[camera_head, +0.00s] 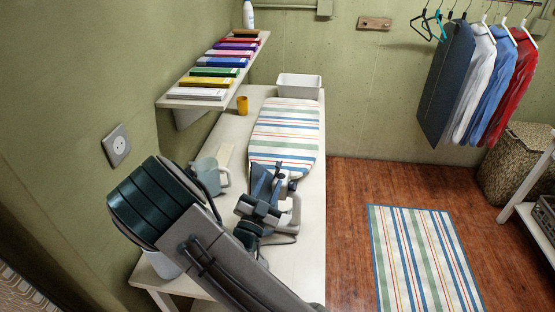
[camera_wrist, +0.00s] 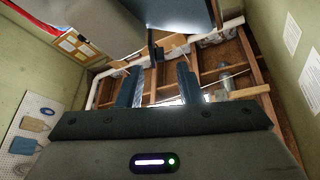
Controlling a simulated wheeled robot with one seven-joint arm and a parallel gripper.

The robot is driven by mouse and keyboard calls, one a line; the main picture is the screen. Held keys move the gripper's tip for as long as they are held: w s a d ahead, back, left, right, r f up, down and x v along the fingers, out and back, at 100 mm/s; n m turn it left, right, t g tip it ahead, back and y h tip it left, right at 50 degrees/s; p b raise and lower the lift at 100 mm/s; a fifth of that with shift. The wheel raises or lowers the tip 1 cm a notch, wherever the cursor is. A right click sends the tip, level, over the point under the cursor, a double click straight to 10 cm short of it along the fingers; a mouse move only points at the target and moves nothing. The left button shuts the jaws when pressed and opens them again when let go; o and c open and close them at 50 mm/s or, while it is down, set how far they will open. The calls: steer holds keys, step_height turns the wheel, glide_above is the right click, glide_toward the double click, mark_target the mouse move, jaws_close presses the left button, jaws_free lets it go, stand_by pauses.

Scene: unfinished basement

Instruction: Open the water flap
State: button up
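What looks like an iron (camera_head: 294,212), with a pale looped handle, stands on the white table (camera_head: 308,250). My arm and wrist hide much of it in the head view, and I cannot make out a water flap. My gripper (camera_wrist: 158,85) shows two fingers standing apart in the wrist view, with nothing seen between them. In the head view my wrist is right beside the iron; whether it touches is hidden. A large smooth blue-grey surface fills the top of the wrist view; I cannot tell what it is.
A striped ironing pad (camera_head: 285,135), a white bin (camera_head: 299,86), an orange cup (camera_head: 242,105) and a pale mug (camera_head: 209,176) are on the table. A wall shelf (camera_head: 202,103) is at left. Shirts (camera_head: 489,80) hang at right. Floor with a striped rug (camera_head: 425,258) is clear.

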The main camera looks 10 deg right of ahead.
mark_target(278, 164)
steer(key=p+x, duration=0.2)
steer(key=x, duration=0.5)
jaws_close()
